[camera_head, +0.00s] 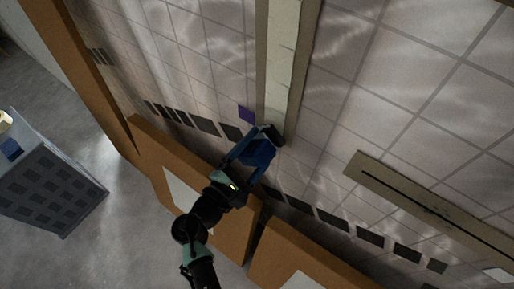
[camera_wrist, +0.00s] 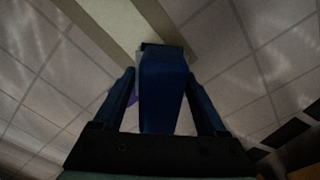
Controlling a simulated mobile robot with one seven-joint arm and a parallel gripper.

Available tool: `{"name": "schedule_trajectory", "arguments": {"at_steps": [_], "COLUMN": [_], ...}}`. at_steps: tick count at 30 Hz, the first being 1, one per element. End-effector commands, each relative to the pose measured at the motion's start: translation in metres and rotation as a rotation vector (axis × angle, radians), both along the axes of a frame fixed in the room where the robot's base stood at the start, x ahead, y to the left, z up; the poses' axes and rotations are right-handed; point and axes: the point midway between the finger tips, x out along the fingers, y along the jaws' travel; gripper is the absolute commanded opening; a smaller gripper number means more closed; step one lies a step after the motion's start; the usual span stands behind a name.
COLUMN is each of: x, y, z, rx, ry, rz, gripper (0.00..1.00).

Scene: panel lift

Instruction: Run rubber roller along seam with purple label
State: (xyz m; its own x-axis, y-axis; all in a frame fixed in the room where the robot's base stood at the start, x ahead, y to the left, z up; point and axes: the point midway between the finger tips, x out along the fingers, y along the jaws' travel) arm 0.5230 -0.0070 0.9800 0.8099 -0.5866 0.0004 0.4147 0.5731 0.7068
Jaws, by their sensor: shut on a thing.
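My gripper (camera_head: 262,148) is shut on the blue handle of the roller (camera_wrist: 163,95), which stands between the two fingers in the wrist view. The roller's dark head (camera_head: 273,136) is at the lower end of a pale seam strip (camera_head: 284,60) that runs up the tiled panel. I cannot tell whether it touches the strip. The purple label (camera_head: 246,114) is on the panel just left of this strip. In the wrist view the label (camera_wrist: 134,102) is partly hidden behind the left finger and the handle.
A second strip with a dark slot (camera_head: 430,208) crosses the panel at the right. Rows of dark squares (camera_head: 370,237) line the panel's lower part. Orange-brown boards (camera_head: 160,146) stand below. A grey cabinet (camera_head: 50,185) with a blue item on top is at the left. Floor is open between.

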Motion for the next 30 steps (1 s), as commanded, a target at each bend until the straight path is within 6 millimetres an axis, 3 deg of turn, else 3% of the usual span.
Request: {"name": "schedule_trajectory", "arguments": {"at_steps": [14, 25, 30], "x": [0.006, 0.004, 0.004], "y": [-0.004, -0.004, -0.003], "z": [0.003, 0.034, 0.039], "rx": [-0.001, 0.0, 0.0], "ry": [-0.002, -0.002, -0.002], "rz": [-0.001, -0.002, -0.001], "gripper": [0.23, 0.23, 0.23]}}
